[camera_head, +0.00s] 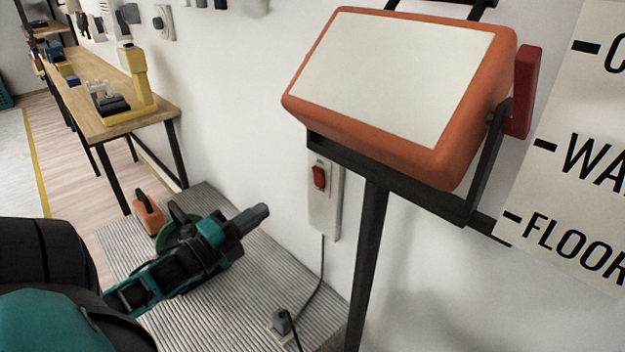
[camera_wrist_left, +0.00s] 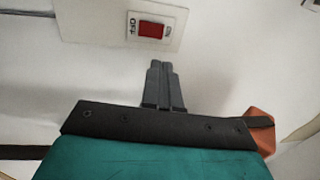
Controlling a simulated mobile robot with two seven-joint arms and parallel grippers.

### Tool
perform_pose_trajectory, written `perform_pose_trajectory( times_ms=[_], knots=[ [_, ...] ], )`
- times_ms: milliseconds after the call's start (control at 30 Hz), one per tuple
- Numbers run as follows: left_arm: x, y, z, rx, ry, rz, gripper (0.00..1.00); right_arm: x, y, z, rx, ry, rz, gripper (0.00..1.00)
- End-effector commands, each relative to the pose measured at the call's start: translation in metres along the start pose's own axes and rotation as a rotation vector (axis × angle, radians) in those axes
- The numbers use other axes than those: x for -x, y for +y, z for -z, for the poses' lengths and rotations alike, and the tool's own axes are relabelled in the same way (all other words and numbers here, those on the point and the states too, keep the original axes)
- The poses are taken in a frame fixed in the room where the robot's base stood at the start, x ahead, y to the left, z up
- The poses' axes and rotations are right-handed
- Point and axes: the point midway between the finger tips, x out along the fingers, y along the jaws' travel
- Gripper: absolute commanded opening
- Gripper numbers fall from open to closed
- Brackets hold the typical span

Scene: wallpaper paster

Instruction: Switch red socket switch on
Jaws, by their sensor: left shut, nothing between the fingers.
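The red socket switch (camera_head: 319,177) is a red rocker near the top of a white wall plate (camera_head: 325,212), under the orange-framed panel. It also shows at the top of the left wrist view (camera_wrist_left: 151,29), beside small lettering that reads OFF on one side. My left gripper (camera_head: 262,213) is teal and black, left of the plate in the head view. Its two grey fingers (camera_wrist_left: 158,66) are together with nothing between them. They point toward the switch, with a visible gap in the wrist view. My right gripper is in neither view.
An orange-framed panel (camera_head: 385,75) on a dark post (camera_head: 367,260) stands right of and above the switch. A cable (camera_head: 321,275) runs from the plate to the ribbed grey platform (camera_head: 240,300). An orange object (camera_head: 147,215) stands on the platform. A wooden bench (camera_head: 130,120) is at the left.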

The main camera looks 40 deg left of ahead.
Motion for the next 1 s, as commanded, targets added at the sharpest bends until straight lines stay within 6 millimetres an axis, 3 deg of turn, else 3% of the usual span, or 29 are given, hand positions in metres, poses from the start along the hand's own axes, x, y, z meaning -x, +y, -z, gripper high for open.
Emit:
perform_pose_trajectory(
  times_ms=[367, 1000],
  knots=[
    [-0.009, 0.000, 0.000, 0.002, 0.000, 0.000, 0.00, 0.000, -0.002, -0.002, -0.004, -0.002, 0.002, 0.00],
    [-0.116, 0.001, 0.000, 0.003, -0.001, 0.000, 0.00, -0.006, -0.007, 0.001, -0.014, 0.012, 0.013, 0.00]
  ],
)
